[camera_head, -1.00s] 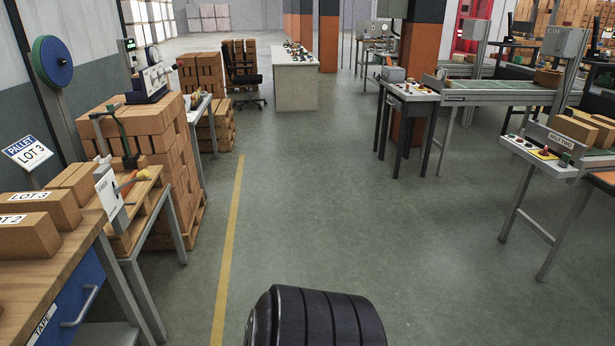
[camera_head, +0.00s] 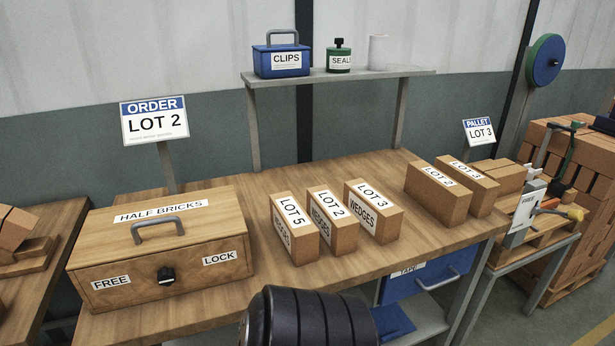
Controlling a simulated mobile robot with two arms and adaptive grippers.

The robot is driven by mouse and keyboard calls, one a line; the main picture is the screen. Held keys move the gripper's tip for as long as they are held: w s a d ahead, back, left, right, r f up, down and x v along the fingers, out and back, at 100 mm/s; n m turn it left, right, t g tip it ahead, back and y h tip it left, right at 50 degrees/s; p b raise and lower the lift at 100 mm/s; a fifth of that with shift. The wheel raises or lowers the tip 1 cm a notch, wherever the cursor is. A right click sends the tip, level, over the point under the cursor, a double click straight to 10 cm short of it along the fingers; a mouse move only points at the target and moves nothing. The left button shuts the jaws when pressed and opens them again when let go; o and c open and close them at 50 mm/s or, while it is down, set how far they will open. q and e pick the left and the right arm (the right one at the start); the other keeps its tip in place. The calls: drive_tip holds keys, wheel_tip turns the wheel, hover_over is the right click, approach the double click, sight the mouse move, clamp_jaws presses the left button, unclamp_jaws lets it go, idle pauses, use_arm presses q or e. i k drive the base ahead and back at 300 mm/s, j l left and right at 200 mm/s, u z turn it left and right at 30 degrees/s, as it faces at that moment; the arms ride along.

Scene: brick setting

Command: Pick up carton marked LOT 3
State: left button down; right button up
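A small brown carton labelled LOT 3 WEDGES (camera_head: 374,210) stands on the wooden table (camera_head: 340,262). To its left are a carton labelled LOT 2 WEDGES (camera_head: 327,218) and one labelled LOT 5 (camera_head: 294,228); gaps separate all three. To the right lie two brick-like blocks with white labels, the left block reading LOT 2 (camera_head: 438,192). The right block's label (camera_head: 467,171) is hard to read now; it read LOT 3 earlier. Neither of my grippers is in view. A black ribbed part of mine fills the bottom centre.
A wooden HALF BRICKS box (camera_head: 160,245) with handle and knob stands on the table's left. An ORDER LOT 2 sign (camera_head: 155,121) and PALLET LOT 3 sign (camera_head: 479,132) stand behind. A shelf (camera_head: 340,76) crosses above the table's back. A blue drawer (camera_head: 430,280) is underneath.

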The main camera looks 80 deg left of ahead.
sight(379, 217)
drive_tip(key=u, duration=2.2)
drive_tip(key=l+u, duration=0.1)
drive_tip(key=i+l, duration=0.05)
